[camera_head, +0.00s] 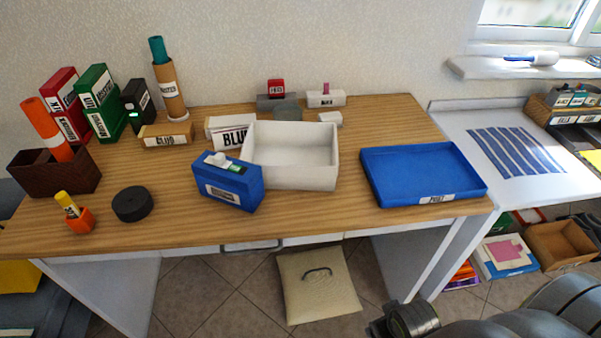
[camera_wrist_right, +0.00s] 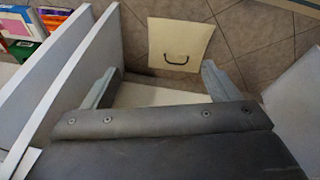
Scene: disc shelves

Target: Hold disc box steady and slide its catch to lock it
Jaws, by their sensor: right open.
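The blue disc box (camera_head: 228,188) stands upright near the front middle of the wooden table. On its top are a white knob-like catch (camera_head: 216,159) and a small green mark. Whether the catch is slid to the locked end cannot be told. My right gripper (camera_wrist_right: 160,70) is open and empty in the right wrist view, its two fingers spread wide, pointing at the floor and table legs. In the head view my right arm shows at the bottom right, in front of the table and well away from the box. My left gripper is not in view.
A white open bin (camera_head: 290,182) stands just behind and right of the box. A blue tray (camera_head: 424,178) lies at the right. A black round disc (camera_head: 132,204) and an orange cup (camera_head: 80,220) are at the left. Bare wood lies left of the box.

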